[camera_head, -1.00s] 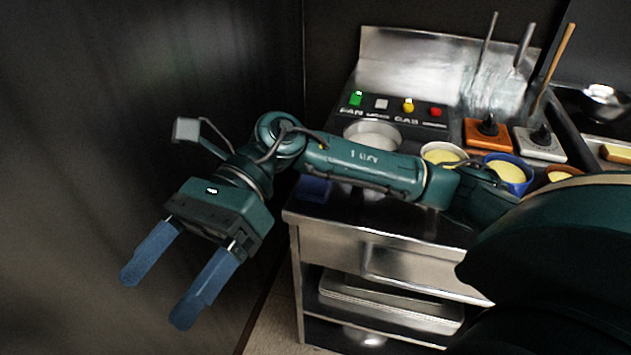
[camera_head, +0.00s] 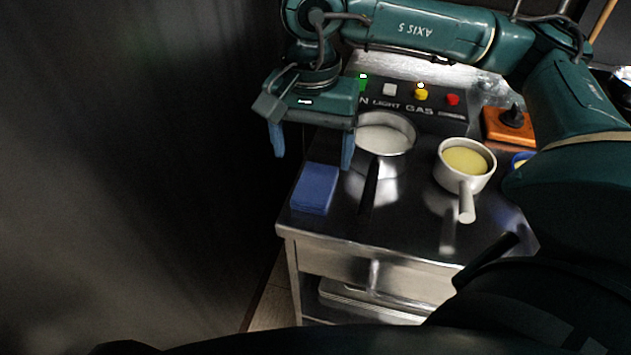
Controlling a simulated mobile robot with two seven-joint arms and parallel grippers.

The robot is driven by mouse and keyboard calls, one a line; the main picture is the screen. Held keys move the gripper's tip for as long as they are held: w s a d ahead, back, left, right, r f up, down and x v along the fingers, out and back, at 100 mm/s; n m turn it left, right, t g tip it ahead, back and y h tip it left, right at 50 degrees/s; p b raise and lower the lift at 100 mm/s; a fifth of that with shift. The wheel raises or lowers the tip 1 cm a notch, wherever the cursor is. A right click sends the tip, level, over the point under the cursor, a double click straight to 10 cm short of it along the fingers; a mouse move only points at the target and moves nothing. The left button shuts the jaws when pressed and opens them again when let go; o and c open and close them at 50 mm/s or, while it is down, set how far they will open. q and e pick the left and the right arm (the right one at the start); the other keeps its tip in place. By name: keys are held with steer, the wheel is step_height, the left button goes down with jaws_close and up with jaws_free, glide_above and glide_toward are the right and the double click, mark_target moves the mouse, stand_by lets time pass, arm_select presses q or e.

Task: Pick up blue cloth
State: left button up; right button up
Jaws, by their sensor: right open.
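The blue cloth (camera_head: 315,188) is a small folded rectangle lying flat at the left front corner of the steel counter. My right gripper (camera_head: 312,160) has its two blue fingers pointing down and spread apart, with nothing between them. It hangs above and behind the cloth in the picture, and the right finger's tip shows close to the cloth's far edge. I cannot tell the exact height of the fingers over the counter. My left gripper is not in view.
A steel pan (camera_head: 384,136) with a dark handle stands just right of the cloth. A pot of yellow contents (camera_head: 466,163) stands further right, handle toward the front. A control panel (camera_head: 410,98) is behind. A dark wall (camera_head: 130,180) fills the left.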

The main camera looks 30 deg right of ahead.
mark_target(313, 189)
step_height(313, 189, down, 8)
steer(key=shift+d+f+p, duration=0.1)
steer(key=shift+p, duration=0.35)
steer(key=c, duration=1.1)
